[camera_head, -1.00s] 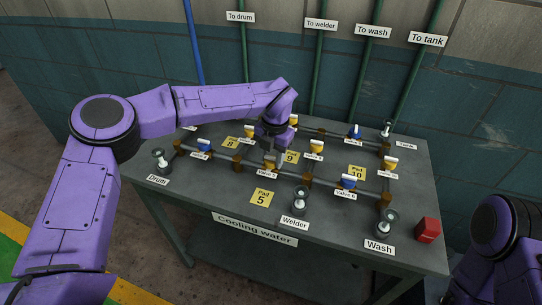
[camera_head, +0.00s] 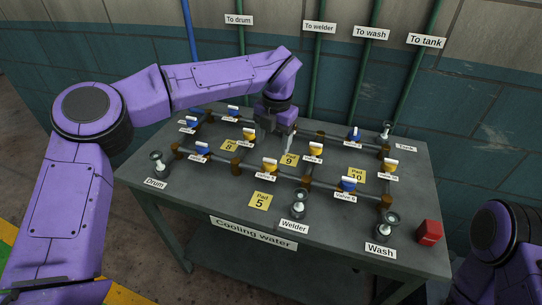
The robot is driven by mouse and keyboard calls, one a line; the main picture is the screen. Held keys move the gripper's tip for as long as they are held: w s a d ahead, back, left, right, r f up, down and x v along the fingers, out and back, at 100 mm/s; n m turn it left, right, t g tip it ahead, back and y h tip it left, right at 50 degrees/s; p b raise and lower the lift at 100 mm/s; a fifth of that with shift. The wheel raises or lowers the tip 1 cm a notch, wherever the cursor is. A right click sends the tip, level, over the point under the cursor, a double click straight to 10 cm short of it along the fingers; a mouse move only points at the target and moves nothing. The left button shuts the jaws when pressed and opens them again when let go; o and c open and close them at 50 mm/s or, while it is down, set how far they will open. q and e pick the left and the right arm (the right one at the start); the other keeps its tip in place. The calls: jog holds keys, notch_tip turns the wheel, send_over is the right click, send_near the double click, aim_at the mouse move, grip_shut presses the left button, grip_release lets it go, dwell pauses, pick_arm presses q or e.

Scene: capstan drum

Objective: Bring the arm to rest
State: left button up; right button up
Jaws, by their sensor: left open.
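My left arm (camera_head: 212,82) comes in from the left and reaches over the back of the cooling-water table. Its left gripper (camera_head: 275,146) points down above the table, close to the yellow Pad 9 (camera_head: 289,160), and is open with nothing seen between its fingers. It hangs behind a yellow-handled valve (camera_head: 269,166) and left of another yellow valve (camera_head: 316,150). It looks apart from both valves. Part of my right arm (camera_head: 499,236) shows at the lower right edge; its gripper is out of view.
The grey table (camera_head: 215,205) carries pipework with several blue- and yellow-handled valves. Drum (camera_head: 158,165), Welder (camera_head: 299,205) and Wash (camera_head: 388,226) outlets stand along the front. A red box (camera_head: 429,232) sits at the right corner. A tiled wall with vertical pipes is behind.

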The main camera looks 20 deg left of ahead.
pick_arm(q)
notch_tip(320, 180, up, 3)
jog(key=shift+d+r, duration=0.15)
jog(key=shift+r, duration=0.05)
